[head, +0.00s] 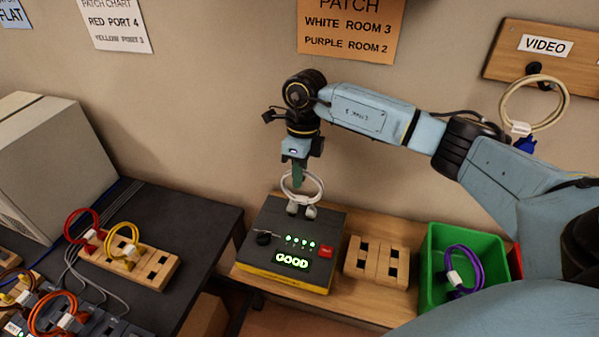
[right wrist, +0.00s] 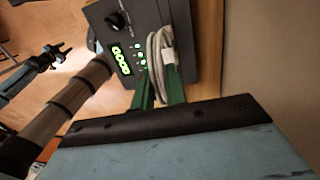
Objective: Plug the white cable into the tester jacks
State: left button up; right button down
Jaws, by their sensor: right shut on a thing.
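The white cable (head: 309,190) is a small coil with two pale plugs, standing upright at the back of the tester's top in the head view. Its plugs meet the top face where the jacks appear to be; the jack openings are hidden. The dark tester (head: 261,222) has a lit green GOOD display and several green lights. My right gripper (head: 298,178) points down above it, its green fingers shut on the coil. The right wrist view shows the coil (right wrist: 153,52) at the fingers. My left gripper (right wrist: 56,54) appears far off at the left there, its jaws unclear.
A wooden block with slots (head: 377,262) and a green bin (head: 431,262) holding a purple cable (head: 459,268) stand right of the tester. A dark table (head: 190,215) with red, yellow and orange cables is at left. A VIDEO board (head: 500,65) hangs at upper right.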

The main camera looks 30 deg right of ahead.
jog(key=shift+f+b, duration=0.5)
jog(key=shift+f, duration=0.1)
dwell(0.7)
dwell(0.4)
jog(key=c, duration=0.7)
grip_release()
notch_tip(320, 180, up, 7)
jog(key=d+p, duration=0.1)
jog(key=p, duration=0.3)
jog(key=shift+w+r, duration=0.2)
jog(key=shift+w, duration=0.15)
dwell(0.4)
dwell(0.4)
